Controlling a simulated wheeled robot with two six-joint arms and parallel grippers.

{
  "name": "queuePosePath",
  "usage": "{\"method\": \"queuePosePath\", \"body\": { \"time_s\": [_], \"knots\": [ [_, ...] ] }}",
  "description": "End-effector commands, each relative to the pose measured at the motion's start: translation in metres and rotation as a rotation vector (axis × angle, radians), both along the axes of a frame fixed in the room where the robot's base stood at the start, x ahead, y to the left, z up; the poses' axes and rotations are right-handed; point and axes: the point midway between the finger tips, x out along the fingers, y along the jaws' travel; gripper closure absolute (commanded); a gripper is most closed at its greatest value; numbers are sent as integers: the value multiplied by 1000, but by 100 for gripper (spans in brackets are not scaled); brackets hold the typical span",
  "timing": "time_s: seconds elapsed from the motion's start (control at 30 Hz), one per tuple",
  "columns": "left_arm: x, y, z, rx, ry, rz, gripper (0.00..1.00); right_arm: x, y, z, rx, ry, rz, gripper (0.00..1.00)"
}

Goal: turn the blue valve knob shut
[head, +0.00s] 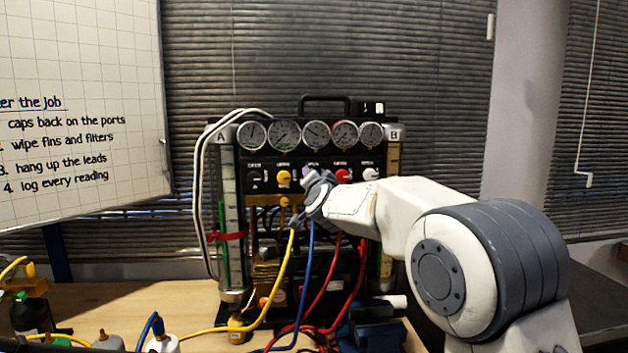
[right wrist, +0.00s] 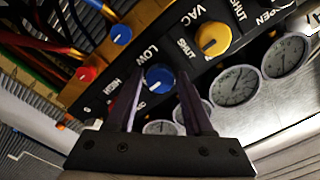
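The blue valve knob (right wrist: 159,77) sits on the black panel beside the word LOW in the right wrist view. My right gripper (right wrist: 159,76) is open, with its two fingertips on either side of the knob. Small gaps show between knob and fingers; I cannot tell whether they touch. In the head view my right gripper (head: 312,180) is at the middle of the gauge rig's knob row and mostly hides the blue knob. My left gripper is not in view.
A yellow knob (head: 284,177) and a red knob (head: 342,175) flank the gripper closely. Gauges (head: 316,135) line the rig's top. Yellow (head: 283,275), blue and red (head: 325,290) hoses hang below. A whiteboard (head: 80,170) stands left.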

Motion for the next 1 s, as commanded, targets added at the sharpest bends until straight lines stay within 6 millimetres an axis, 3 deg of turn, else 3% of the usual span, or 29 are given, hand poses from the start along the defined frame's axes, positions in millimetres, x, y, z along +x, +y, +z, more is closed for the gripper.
{"method": "queuePosePath", "body": {
  "time_s": [0.43, 0.8, 1.0],
  "knots": [
    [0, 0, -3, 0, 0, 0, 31, -6, 0, 0, -2, -1, 1, 28],
    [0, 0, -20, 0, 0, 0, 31, -74, -6, 0, 0, -3, 1, 28],
    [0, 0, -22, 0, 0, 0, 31, -99, -9, 0, -1, -1, 1, 28]
  ]
}}
